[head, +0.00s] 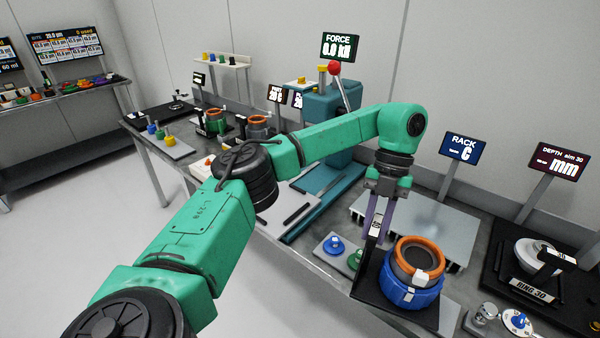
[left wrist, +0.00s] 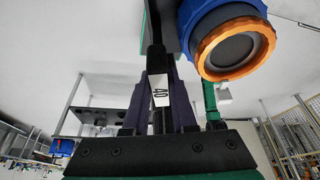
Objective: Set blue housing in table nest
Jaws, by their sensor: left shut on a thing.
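The blue housing (head: 411,291) stands upright on a black square plate (head: 366,291) at the table's front right, with an orange ring (head: 419,247) and grey bore on top. In the left wrist view the housing (left wrist: 190,14) shows at the top, right of the fingers. My left gripper (head: 377,226) points down just left of the housing. It is shut on a dark upright piece (left wrist: 157,60) with a white tag marked 40. I cannot tell whether this piece is joined to the plate. The gripper seems apart from the housing. My right gripper is not in view.
Blue and green knobbed parts (head: 334,245) lie on a small grey plate left of the housing. A raised metal plate (head: 420,225) stands behind it. A black depth station (head: 545,285) is at right. A teal press (head: 335,105) stands farther back.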

